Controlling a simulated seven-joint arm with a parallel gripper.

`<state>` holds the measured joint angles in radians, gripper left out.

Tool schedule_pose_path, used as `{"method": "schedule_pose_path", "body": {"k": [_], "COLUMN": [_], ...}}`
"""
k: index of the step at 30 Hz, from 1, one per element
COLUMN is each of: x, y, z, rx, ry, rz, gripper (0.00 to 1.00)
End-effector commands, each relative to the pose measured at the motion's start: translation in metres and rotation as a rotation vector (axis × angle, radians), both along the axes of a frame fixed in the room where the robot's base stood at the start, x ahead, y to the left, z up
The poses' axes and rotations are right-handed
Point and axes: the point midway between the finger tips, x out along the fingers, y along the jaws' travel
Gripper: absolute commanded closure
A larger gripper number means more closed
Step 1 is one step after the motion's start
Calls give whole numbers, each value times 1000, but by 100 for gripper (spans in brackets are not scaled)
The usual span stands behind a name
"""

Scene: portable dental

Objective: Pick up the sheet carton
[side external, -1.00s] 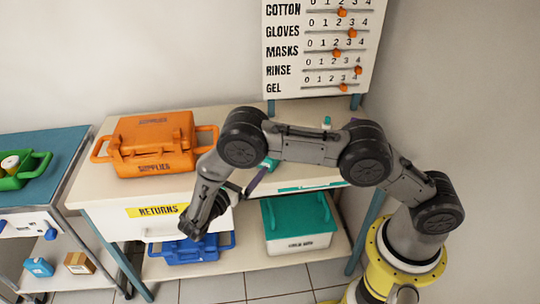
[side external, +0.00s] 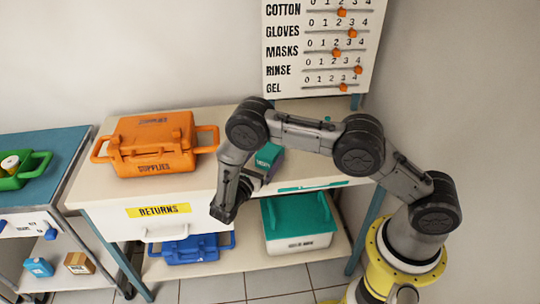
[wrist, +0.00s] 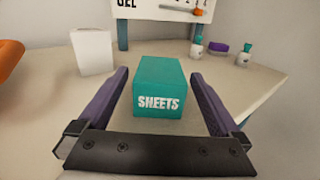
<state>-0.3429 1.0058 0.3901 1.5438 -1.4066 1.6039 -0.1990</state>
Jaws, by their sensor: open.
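The sheet carton is a teal box (wrist: 159,84) marked SHEETS. In the wrist view it stands on the pale tabletop between the two purple fingers of my gripper (wrist: 160,88). The fingers are open, one on each side, with a gap to the carton on both sides. Its marked face is toward me. In the side view the carton (side external: 268,156) shows partly, behind my wrist and under my arm. My gripper's fingertips are mostly hidden there.
A white box (wrist: 93,52) stands left of the carton. Small bottles (wrist: 245,53) and a purple item (wrist: 218,47) are at the right. An orange supplies case (side external: 155,145) sits on the left of the table (side external: 95,185). A board with sliders (side external: 318,48) stands behind.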

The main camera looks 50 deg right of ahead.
Motion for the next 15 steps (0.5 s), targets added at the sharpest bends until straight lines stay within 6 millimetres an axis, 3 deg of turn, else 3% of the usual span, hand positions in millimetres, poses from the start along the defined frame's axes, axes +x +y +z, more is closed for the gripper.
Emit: {"method": "schedule_pose_path", "body": {"k": [6,15], "x": [4,6], "y": [-31,-36], "z": [0,0], "rx": [0,1], "ry": [0,0], "rz": [-3,0], "gripper": [0,0]}}
